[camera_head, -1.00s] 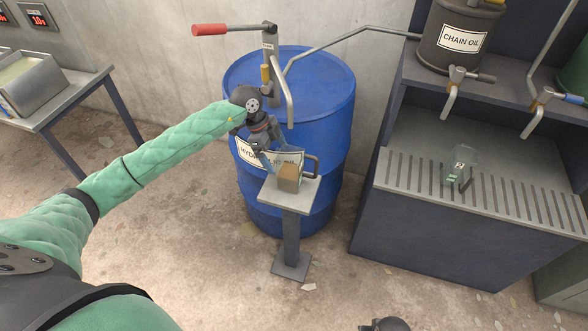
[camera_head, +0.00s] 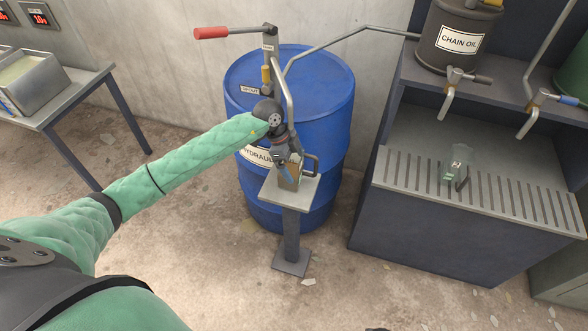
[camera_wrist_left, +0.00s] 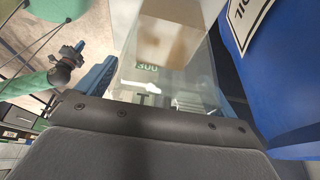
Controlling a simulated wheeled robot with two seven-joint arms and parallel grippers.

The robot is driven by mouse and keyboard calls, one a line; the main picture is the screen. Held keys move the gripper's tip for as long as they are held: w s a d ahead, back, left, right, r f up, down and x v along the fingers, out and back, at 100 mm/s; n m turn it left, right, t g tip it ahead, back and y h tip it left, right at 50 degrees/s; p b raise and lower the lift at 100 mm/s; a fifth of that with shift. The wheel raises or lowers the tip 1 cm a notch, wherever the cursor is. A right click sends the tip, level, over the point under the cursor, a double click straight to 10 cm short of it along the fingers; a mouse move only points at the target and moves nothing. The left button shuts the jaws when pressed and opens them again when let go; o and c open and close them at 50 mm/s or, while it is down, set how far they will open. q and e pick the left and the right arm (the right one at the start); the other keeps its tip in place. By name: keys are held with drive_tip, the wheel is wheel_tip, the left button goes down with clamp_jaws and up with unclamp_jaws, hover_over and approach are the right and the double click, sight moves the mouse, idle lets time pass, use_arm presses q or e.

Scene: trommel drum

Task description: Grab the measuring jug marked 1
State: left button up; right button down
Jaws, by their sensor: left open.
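The pedestal (camera_head: 291,235) is narrow. The blue hydraulic oil drum (camera_head: 325,100) with its pump and spout pipe (camera_head: 290,90) stands close behind. A dark chain oil container (camera_head: 455,42) and taps are above the slotted shelf (camera_head: 400,173). A table (camera_head: 95,90) with a metal tray is at left.

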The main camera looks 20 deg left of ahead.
use_arm(q)
drive_tip(key=c, duration=1.2)
drive_tip(key=shift+c, duration=1.4)
drive_tip(key=shift+r, duration=0.1)
